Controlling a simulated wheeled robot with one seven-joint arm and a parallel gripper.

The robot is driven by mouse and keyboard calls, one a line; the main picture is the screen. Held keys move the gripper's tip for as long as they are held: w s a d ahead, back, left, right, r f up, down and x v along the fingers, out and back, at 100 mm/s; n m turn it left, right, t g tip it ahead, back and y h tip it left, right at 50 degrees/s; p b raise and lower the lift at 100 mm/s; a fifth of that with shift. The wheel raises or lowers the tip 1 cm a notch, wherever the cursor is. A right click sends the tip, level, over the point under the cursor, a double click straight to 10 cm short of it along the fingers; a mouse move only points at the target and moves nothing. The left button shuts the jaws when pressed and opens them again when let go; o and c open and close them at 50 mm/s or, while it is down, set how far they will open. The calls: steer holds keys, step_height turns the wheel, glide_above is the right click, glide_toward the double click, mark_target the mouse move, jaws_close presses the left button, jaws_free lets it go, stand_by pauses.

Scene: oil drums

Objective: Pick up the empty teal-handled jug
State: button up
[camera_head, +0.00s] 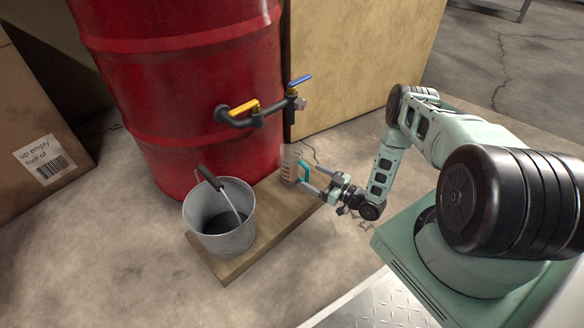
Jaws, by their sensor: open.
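The clear jug (290,163) with a teal handle (303,171) stands upright on the far end of a wooden board, below the tap's spout. It looks see-through, and I see no liquid in it. My gripper (306,178) is open at the jug's right side, with its fingers around or beside the teal handle. I cannot tell whether the fingers touch the handle.
A red drum (190,80) with a tap with yellow (244,108) and blue (300,80) levers stands behind. A metal bucket (222,225) with dark contents stands on the wooden board (262,236). A cardboard box (30,130) is at left, a yellowish panel (350,60) behind.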

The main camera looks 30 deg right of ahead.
mark_target(301, 170)
steer(key=b+x, duration=0.1)
steer(key=x, duration=0.2)
steer(key=shift+w+f, duration=0.2)
steer(key=shift+w, duration=0.2)
steer(key=shift+w+a+b, duration=0.2)
steer(key=shift+w+b, duration=0.15)
steer(key=shift+w, duration=0.15)
steer(key=shift+r, duration=0.1)
jaws_close()
